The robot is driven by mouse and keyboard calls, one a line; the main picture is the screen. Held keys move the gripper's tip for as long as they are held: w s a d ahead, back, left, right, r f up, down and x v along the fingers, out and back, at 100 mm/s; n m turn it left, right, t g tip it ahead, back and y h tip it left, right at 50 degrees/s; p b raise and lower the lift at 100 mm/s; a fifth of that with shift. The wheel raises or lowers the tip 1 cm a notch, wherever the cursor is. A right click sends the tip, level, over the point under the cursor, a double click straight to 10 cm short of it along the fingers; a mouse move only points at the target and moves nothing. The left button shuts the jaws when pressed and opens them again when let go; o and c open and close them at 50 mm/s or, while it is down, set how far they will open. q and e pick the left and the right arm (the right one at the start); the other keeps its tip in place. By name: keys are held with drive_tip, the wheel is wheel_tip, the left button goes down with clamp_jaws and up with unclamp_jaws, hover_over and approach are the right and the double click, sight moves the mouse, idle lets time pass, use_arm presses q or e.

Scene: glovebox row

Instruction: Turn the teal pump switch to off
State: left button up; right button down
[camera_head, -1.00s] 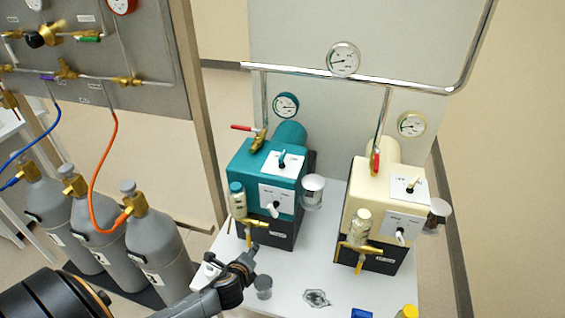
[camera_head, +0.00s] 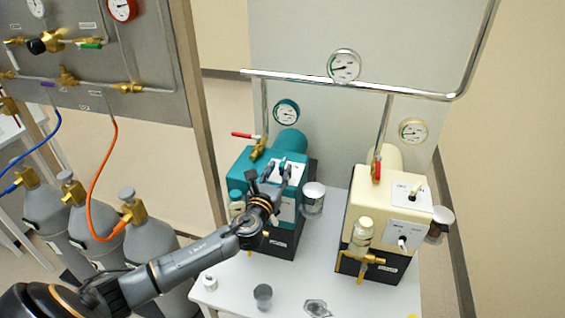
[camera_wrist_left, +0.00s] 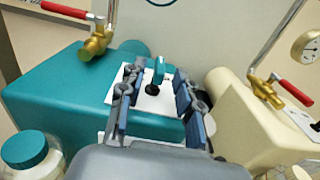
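The teal pump (camera_head: 243,160) stands on the white table, and its teal body fills the left of the left wrist view (camera_wrist_left: 50,100). Its switch (camera_wrist_left: 157,74) is a small lever on a white plate (camera_wrist_left: 148,97) on the pump's top. My left gripper (camera_head: 275,170) is over the front of the pump, its fingers reaching toward the plate. In the left wrist view the two fingers (camera_wrist_left: 157,90) are apart, one on each side of the switch, with nothing gripped. Whether either touches the lever, I cannot tell. The plate's lettering is too small to read. My right gripper is out of view.
A cream pump (camera_head: 362,205) with its own switch stands to the right. A red-handled valve (camera_head: 256,148) and a teal gauge (camera_head: 286,112) are behind the teal pump. A clear jar (camera_head: 313,198) is at its right side. Grey cylinders (camera_head: 90,205) stand left.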

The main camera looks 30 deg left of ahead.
sight(280, 168)
use_arm(q)
drive_tip(key=shift+x, duration=1.9)
clamp_jaws()
